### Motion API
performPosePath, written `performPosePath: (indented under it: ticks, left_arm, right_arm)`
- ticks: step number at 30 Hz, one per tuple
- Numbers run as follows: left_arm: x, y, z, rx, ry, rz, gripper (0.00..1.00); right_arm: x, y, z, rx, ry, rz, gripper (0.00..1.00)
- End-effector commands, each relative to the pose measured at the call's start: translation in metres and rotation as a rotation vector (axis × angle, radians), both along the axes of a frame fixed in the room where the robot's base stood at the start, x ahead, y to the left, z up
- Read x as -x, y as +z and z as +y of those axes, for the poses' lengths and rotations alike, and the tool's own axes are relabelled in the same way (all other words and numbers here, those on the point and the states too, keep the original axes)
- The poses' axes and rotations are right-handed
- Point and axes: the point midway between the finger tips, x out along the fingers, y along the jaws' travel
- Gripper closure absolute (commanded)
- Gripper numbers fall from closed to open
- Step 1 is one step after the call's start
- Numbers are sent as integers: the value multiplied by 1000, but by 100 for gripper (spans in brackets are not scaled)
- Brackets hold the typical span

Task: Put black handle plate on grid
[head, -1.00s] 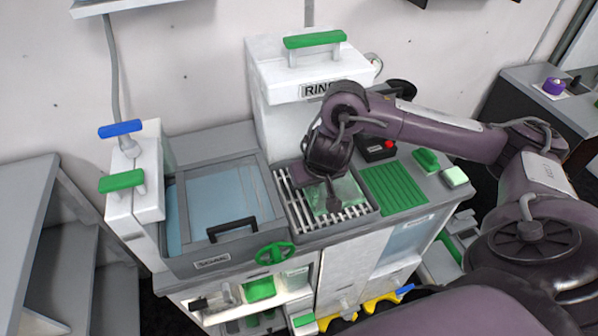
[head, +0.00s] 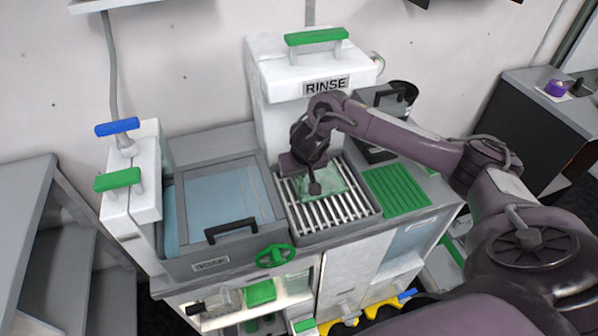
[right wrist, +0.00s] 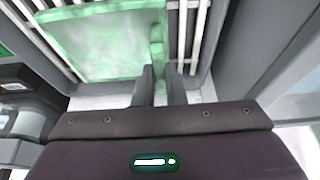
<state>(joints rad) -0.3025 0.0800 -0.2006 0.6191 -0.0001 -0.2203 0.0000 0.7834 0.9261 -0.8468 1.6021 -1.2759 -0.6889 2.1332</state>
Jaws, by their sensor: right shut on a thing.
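A translucent green-tinted plate (head: 336,183) is at the back of the white slatted grid (head: 331,213), in the rinse basin. Whether it touches the slats is not clear. It also shows in the right wrist view (right wrist: 100,48), over the slats. My right gripper (head: 315,187) is at the plate's left part. In the right wrist view its fingers (right wrist: 160,82) are shut on the plate's green edge strip. I see no black handle on this plate; the gripper hides part of it. My left gripper is not in view.
The soak basin (head: 176,205) with a black handle (head: 230,229) stands left of the grid. A green ribbed mat (head: 397,191) lies to its right. The white rinse tower (head: 280,85) rises behind. A green valve wheel (head: 275,256) sticks out in front.

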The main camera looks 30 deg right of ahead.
Motion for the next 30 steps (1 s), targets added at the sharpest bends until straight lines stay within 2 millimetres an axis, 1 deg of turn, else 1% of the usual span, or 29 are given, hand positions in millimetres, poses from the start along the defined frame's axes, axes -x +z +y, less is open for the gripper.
performPosePath:
  ticks: [1,11,12,16,25,28,30]
  left_arm:
    - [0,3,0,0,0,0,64]
    - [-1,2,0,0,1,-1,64]
    - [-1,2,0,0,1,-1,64]
    - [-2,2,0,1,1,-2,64]
    - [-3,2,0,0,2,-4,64]
    - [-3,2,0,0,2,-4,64]
    - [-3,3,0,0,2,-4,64]
  right_arm:
    - [-2,2,0,0,0,-5,100]
    - [-2,-2,0,-1,1,-4,100]
    - [-2,-3,0,-1,1,-2,84]
    - [-2,-3,0,-1,1,-2,68]
    - [-2,-1,0,-1,1,-3,68]
    - [0,7,1,-2,1,-5,68]
    - [4,17,2,-2,2,-6,68]
